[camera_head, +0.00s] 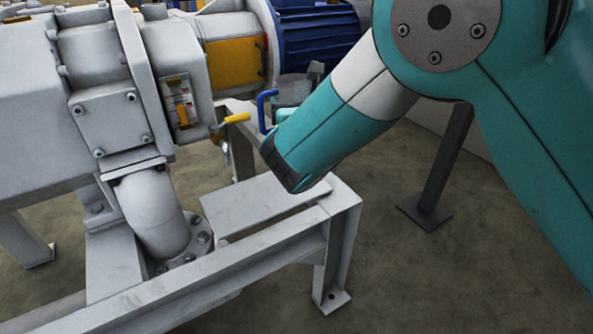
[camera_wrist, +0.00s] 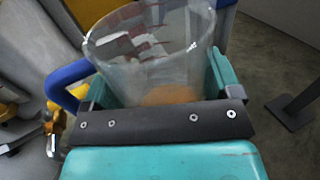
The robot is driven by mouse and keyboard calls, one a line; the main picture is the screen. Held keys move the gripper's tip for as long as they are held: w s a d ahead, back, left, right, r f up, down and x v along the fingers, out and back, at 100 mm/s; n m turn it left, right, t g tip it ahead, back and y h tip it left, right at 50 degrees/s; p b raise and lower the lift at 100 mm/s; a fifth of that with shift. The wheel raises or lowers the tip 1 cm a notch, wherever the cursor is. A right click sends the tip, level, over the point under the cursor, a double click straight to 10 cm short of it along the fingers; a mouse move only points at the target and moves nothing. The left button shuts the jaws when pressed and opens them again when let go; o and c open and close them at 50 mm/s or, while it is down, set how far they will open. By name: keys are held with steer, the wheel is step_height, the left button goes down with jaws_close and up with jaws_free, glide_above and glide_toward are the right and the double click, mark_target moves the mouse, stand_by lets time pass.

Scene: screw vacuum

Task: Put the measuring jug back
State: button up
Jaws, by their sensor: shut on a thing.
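The measuring jug (camera_wrist: 150,62) is clear, with red markings, a blue handle and a little amber liquid at its base. It fills the upper middle of the wrist view, between the teal fingers of my gripper (camera_wrist: 160,88), which is shut on it. The rest of the jug and most of my gripper (camera_head: 292,112) are hidden there behind my arm. Whether the jug touches anything below cannot be told.
A grey pump (camera_head: 100,105) on a steel frame (camera_head: 270,250) stands left, with a yellow-handled valve (camera_head: 236,118) close to the jug handle. A blue motor (camera_head: 315,35) is behind. A flat plate (camera_head: 250,203) lies on the frame. Floor at right is open except a dark post (camera_head: 442,165).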

step_height(320, 180, down, 13)
steer(key=b, duration=0.6)
steer(key=shift+r, duration=0.15)
steer(key=o, duration=1.3)
